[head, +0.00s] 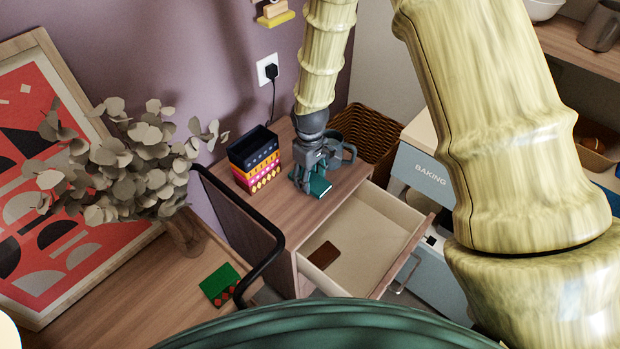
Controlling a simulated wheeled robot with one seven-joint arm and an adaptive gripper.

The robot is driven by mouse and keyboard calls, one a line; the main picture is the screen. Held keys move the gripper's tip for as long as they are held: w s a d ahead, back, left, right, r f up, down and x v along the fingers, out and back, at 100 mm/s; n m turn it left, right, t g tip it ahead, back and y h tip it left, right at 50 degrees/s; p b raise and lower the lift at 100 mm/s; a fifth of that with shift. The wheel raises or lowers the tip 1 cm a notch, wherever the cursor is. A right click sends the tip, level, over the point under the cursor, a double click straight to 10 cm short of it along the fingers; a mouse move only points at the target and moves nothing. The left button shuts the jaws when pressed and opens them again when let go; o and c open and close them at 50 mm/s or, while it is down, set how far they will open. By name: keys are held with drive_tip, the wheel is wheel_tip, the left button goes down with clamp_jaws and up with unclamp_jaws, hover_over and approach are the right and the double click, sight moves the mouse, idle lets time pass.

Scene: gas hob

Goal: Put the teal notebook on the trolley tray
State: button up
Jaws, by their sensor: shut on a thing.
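The teal notebook (320,187) is at the top of a wooden drawer cabinet (283,204) in the head view. My gripper (309,182) points down and is shut on it. The gripper's fingers hide part of the notebook, and I cannot tell whether it touches the cabinet top. A wooden surface with a black tubular rail (272,258) stands at the lower left and looks like the trolley tray (150,285). A green and red patterned notebook (219,285) lies on it beside the rail.
Stacked colourful boxes (254,160) stand left of my gripper. The cabinet drawer (375,245) is open with a brown item (323,254) inside. A leafy plant (125,165) and a framed print (45,190) fill the left. A wicker basket (368,135) stands behind.

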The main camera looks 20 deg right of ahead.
drive_tip(key=shift+f, duration=0.75)
drive_tip(key=shift+f, duration=0.1)
drive_tip(key=o, duration=1.1)
